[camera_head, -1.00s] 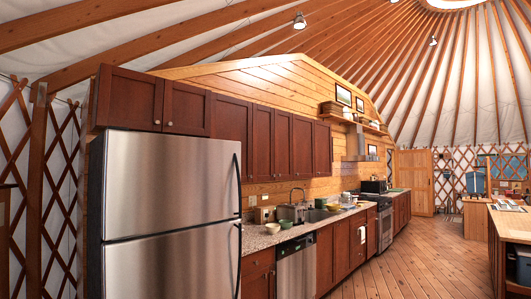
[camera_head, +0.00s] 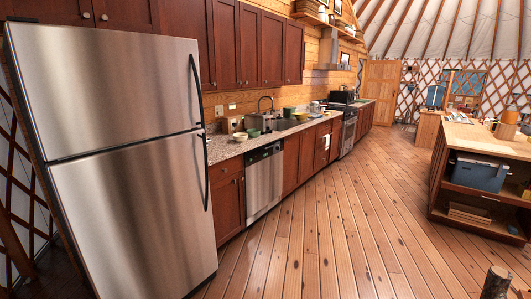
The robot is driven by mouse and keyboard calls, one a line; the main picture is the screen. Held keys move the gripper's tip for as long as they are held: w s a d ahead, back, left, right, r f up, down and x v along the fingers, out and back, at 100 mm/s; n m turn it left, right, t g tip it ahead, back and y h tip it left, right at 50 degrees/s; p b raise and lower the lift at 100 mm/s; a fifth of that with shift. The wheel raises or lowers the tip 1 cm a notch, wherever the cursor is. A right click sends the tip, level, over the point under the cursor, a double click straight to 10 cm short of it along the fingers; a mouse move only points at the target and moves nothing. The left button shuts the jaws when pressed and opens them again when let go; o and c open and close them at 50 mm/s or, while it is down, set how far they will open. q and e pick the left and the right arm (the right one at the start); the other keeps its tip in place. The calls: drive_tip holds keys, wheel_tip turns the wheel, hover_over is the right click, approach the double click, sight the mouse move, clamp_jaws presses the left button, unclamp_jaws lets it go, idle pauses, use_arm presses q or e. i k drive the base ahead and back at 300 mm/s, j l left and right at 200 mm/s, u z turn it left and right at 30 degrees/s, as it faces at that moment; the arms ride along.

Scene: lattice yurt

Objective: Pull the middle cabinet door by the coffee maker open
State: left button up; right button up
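Dark red-brown lower cabinet doors (camera_head: 306,153) run under the counter past the dishwasher, and all that I can make out look shut. More shut lower doors (camera_head: 228,208) stand between the fridge and dishwasher. Shut upper doors (camera_head: 250,45) hang above the counter. I cannot pick out a coffee maker; the small items on the counter are too small to tell. So I cannot tell which door is the middle one beside it. Neither of my grippers is in view.
A steel fridge (camera_head: 130,150) stands close at left. The dishwasher (camera_head: 263,182), a stove (camera_head: 347,135) and the counter (camera_head: 228,148) follow the left wall. A wooden island (camera_head: 480,150) stands at right, a stump-like brown object (camera_head: 497,283) at bottom right. The plank floor (camera_head: 325,225) between is clear.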

sight(226, 14)
drive_tip(key=i+l, duration=0.1)
drive_tip(key=i, duration=1.4)
drive_tip(key=i+l, duration=0.1)
drive_tip(key=i, duration=1.35)
drive_tip(key=i+l+u, duration=0.1)
drive_tip(key=i+u, duration=0.3)
drive_tip(key=i+l+u, duration=0.4)
drive_tip(key=i, duration=0.15)
drive_tip(key=i+l+u, duration=0.75)
drive_tip(key=i+l, duration=0.05)
drive_tip(key=i, duration=0.05)
